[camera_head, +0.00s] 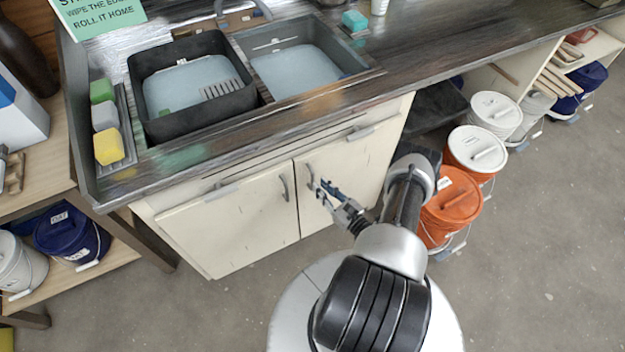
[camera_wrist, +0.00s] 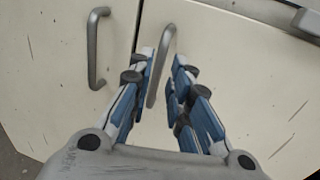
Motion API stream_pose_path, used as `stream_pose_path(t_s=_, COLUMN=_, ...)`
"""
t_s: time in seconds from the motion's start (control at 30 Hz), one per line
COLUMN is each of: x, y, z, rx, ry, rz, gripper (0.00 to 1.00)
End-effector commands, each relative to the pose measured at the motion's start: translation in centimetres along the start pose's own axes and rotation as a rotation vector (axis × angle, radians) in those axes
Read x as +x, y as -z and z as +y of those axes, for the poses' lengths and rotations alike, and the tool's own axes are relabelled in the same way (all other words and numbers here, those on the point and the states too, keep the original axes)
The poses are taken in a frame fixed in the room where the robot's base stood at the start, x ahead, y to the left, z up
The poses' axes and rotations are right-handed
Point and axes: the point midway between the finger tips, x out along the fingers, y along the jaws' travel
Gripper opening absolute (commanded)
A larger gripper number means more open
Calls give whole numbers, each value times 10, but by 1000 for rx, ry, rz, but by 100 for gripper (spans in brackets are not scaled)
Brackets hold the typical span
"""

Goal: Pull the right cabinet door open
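The right cabinet door (camera_head: 345,172) is cream, scuffed and shut, under the sink counter. Its grey vertical handle (camera_head: 310,175) is near the door's left edge. In the wrist view the right door (camera_wrist: 245,75) fills the right side, and its handle (camera_wrist: 160,65) runs up between my fingertips. My gripper (camera_head: 322,189) is open in front of the handle. In the wrist view the fingers of my gripper (camera_wrist: 163,65) stand apart on either side of the handle, the left one closer to it. I cannot tell whether either finger touches it.
The left door (camera_head: 235,220) is shut, with its own handle (camera_wrist: 97,48) close by on the left. An orange bucket (camera_head: 455,200) and white buckets (camera_head: 495,112) stand on the floor to the right. The sink counter (camera_head: 300,110) overhangs the doors.

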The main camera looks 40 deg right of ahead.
Motion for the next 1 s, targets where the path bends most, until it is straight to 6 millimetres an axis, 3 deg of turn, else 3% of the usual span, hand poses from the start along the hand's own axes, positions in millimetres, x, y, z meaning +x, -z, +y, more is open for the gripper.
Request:
stream_pose_path(t_s=0.1, x=24, y=2, z=1, rx=-2, ry=-6, rz=-1, gripper=18)
stream_pose_path(t_s=0.33, x=50, y=1, z=0, rx=0, ry=-2, rz=0, gripper=18)
stream_pose_path(t_s=0.7, x=56, y=0, z=0, rx=0, ry=0, rz=0, gripper=18)
stream_pose_path(t_s=1.0, x=56, y=0, z=0, rx=0, ry=0, rz=0, gripper=0)
